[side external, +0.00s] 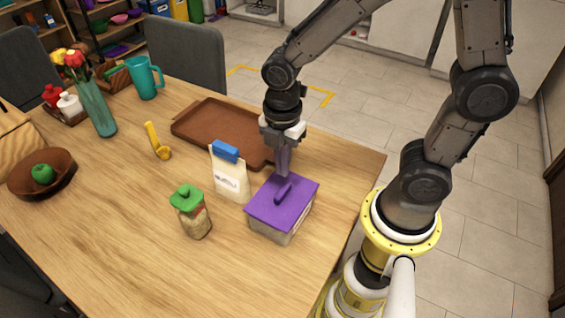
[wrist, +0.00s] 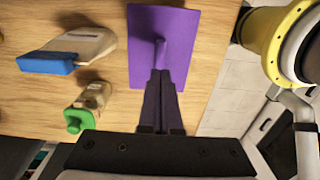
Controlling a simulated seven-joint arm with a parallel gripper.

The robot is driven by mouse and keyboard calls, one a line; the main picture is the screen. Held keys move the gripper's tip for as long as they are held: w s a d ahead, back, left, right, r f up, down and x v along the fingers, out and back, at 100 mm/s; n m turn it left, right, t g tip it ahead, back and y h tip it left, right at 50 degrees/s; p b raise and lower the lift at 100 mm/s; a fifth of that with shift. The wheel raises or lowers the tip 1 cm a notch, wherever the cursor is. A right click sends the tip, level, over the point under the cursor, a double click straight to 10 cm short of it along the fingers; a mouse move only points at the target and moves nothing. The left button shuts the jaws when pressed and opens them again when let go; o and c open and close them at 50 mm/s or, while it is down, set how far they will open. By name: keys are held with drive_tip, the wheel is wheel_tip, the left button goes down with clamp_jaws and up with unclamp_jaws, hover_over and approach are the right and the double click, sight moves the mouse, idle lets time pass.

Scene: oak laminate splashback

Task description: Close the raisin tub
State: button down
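A clear rectangular tub (side external: 272,233) with a purple lid (side external: 300,197) stands near the table's right edge in the side external view. I take it to be the raisin tub; its contents are hard to make out. The lid lies over the tub's top, with a raised bar handle in its middle; whether it is pressed fully down I cannot tell. The lid also shows in the wrist view (wrist: 180,35). My gripper (side external: 284,174) points down at the lid's far side, close to the handle. Its fingers (wrist: 161,75) look shut together, with nothing seen between them.
A white bag with a blue clip (side external: 230,177) and a green-lidded jar (side external: 192,214) stand left of the tub. A brown tray (side external: 205,122) lies behind. A yellow object (side external: 157,143) lies farther left. The front table area is clear.

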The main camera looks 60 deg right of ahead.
sight(282, 190)
drive_tip(key=shift+f, duration=0.2)
drive_tip(key=shift+f, duration=0.35)
drive_tip(key=shift+f, duration=1)
drive_tip(key=shift+f, duration=0.35)
drive_tip(key=shift+f, duration=1)
drive_tip(key=shift+r, duration=0.1)
drive_tip(key=shift+r, duration=3.45)
